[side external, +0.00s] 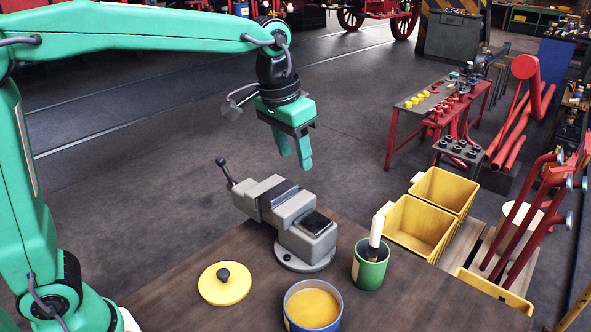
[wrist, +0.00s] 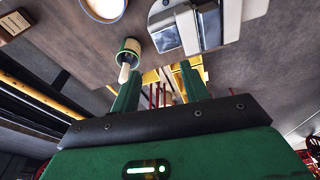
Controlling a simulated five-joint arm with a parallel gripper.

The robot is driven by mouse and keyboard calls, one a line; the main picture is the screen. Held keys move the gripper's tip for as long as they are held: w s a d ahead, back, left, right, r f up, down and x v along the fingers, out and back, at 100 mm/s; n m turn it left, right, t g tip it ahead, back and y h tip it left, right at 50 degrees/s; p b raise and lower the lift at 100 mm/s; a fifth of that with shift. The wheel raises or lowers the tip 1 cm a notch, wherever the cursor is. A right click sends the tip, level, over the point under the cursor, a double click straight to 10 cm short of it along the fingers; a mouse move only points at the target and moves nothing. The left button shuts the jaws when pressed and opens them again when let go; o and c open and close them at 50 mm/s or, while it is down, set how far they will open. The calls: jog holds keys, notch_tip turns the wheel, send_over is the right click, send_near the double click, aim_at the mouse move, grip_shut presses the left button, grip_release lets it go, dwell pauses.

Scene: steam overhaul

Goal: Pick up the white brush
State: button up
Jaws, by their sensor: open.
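The white brush (side external: 377,228) stands upright, leaning slightly, in a green can (side external: 369,270) on the wooden bench. Its lower part is hidden inside the can. In the wrist view the white brush (wrist: 124,73) shows at the mouth of the green can (wrist: 130,46), close to the left finger in the picture. My gripper (side external: 295,160) is open and empty, fingers pointing down. In the side view it is above the grey vise, up and to the left of the brush, apart from it. It also shows in the wrist view (wrist: 160,70).
A grey vise (side external: 302,235) stands on the bench (side external: 190,262) left of the can. A yellow lid with a dark knob (side external: 224,284) and an open tin of yellow contents (side external: 313,306) lie in front. Yellow bins (side external: 418,228) stand beyond the bench's right edge.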

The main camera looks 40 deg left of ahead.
aim_at(381, 216)
jog(key=w+d+f, duration=0.3)
jog(key=d, duration=0.1)
jog(key=w+d+f+g, duration=0.1)
jog(key=w+d+f, duration=0.2)
jog(key=d, duration=0.2)
jog(key=w+d+f+m+g, duration=0.1)
jog(key=w+d+f, duration=0.2)
jog(key=d, duration=0.2)
jog(key=shift+w+d+f+y, duration=0.15)
jog(key=shift+w+f+y, duration=0.05)
jog(key=shift+f+y, duration=0.1)
jog(key=shift+f, duration=1.3)
jog(key=shift+f, duration=0.15)
jog(key=shift+f, duration=2.5)
jog(key=shift+c, duration=0.3)
grip_shut()
